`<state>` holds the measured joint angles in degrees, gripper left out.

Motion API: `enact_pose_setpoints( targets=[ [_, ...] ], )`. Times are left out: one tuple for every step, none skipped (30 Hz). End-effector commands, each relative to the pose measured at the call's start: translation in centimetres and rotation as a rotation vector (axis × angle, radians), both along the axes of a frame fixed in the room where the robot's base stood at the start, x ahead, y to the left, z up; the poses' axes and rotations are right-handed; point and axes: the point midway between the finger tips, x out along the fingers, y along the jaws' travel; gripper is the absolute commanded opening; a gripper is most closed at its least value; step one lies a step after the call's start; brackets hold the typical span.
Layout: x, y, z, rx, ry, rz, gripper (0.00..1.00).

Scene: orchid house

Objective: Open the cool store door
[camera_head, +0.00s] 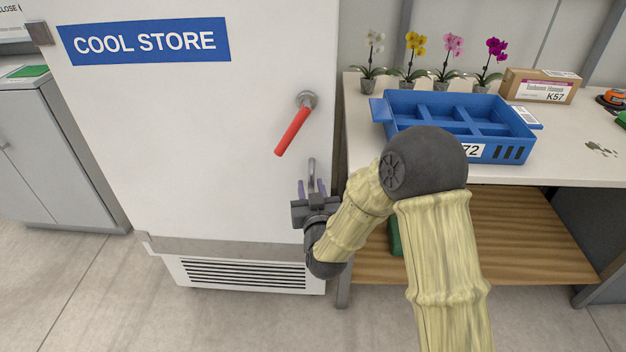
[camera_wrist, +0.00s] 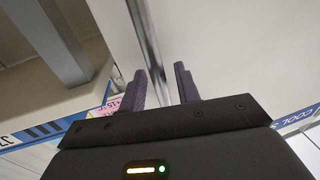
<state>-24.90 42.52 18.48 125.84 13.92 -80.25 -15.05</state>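The white cool store door (camera_head: 200,150) is shut. Its red lever handle (camera_head: 292,131) slants down and left from a round metal pivot. Below it is a grey metal pull bar (camera_head: 312,168), which also shows in the wrist view (camera_wrist: 148,38). I cannot tell whether either finger touches the bar.
A bench (camera_head: 365,150) stands right of the door, carrying a blue crate (camera_head: 382,112), several potted orchids and a cardboard box (camera_head: 540,86). A grey cabinet (camera_head: 50,150) stands at the left. The floor (camera_head: 120,290) before the door is clear.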

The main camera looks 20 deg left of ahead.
Motion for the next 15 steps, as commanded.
enact_pose_setpoints(
  targets=[
    [0.06, 0.13, 0.00, 0.000, 0.001, 0.001, 0.32],
    [0.12, 0.11, -0.02, 0.000, 0.001, 0.000, 0.32],
    [0.16, 0.10, -0.04, 0.000, 0.001, -0.001, 0.32],
    [0.18, 0.09, -0.05, 0.000, 0.001, -0.001, 0.32],
    [0.19, 0.07, -0.06, 0.000, 0.001, -0.002, 0.32],
    [0.19, 0.06, -0.06, 0.000, 0.001, -0.002, 0.32],
    [0.20, 0.05, -0.06, 0.000, 0.001, -0.002, 0.32],
    [0.20, 0.04, -0.06, 0.000, 0.001, -0.002, 0.32],
    [0.20, 0.04, -0.05, 0.000, 0.001, -0.002, 0.32],
    [0.21, 0.03, -0.05, 0.000, 0.001, -0.002, 0.28],
    [0.20, 0.02, -0.05, 0.000, 0.001, -0.002, 0.22],
    [0.20, 0.02, -0.05, 0.000, 0.001, -0.002, 0.15],
    [0.20, 0.02, -0.04, 0.000, 0.000, -0.002, 0.09],
    [0.20, 0.02, -0.04, 0.000, 0.000, -0.002, 0.03],
    [0.20, 0.02, -0.04, 0.000, 0.000, -0.002, 0.00]
  ],
)
